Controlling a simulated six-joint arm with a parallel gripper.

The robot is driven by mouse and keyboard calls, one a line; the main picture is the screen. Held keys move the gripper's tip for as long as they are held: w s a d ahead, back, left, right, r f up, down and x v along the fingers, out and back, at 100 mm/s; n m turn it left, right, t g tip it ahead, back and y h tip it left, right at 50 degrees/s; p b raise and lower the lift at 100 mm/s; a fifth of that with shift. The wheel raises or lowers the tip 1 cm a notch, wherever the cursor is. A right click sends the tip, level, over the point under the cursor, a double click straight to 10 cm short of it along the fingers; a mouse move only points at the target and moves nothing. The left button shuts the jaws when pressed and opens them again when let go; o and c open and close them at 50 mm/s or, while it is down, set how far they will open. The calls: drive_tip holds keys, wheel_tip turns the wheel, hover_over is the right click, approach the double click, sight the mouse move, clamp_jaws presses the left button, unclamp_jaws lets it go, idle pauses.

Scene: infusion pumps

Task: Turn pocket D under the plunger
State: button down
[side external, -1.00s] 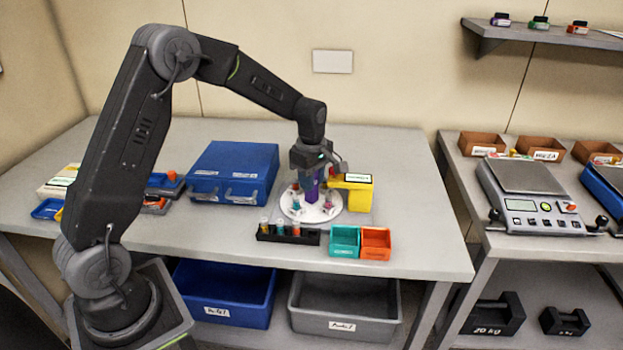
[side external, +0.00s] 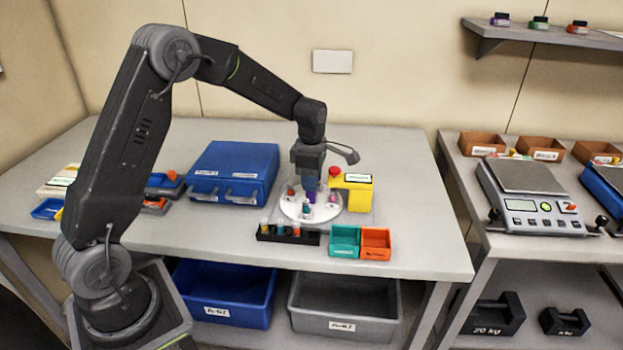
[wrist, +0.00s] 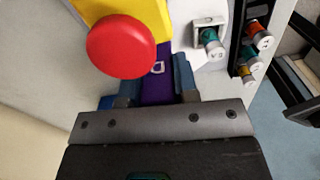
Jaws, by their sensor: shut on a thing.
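A white round turntable (side external: 296,212) sits on the bench with several small vials standing around its rim. My gripper (side external: 310,184) points straight down over its middle, shut on the purple centre post (side external: 312,197). In the wrist view the purple post (wrist: 152,90) lies between the blue finger pads, with a small white mark on it. The red plunger (side external: 335,170) tops the yellow station (side external: 358,195) at the turntable's right; it looms large in the wrist view (wrist: 120,47). A teal vial (wrist: 211,42) stands in a white pocket. I cannot read which pocket is D.
A black vial rack (side external: 266,237) stands in front of the turntable, with a teal bin (side external: 344,241) and an orange bin (side external: 376,243) to its right. A blue case (side external: 235,165) stands at the left. The front right of the bench is clear.

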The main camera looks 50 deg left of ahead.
drive_tip(key=shift+r+n, duration=0.1)
drive_tip(key=shift+n, duration=0.6)
drive_tip(key=c, duration=1.2)
unclamp_jaws()
drive_tip(key=shift+o, duration=0.2)
wheel_tip(320, 180, up, 14)
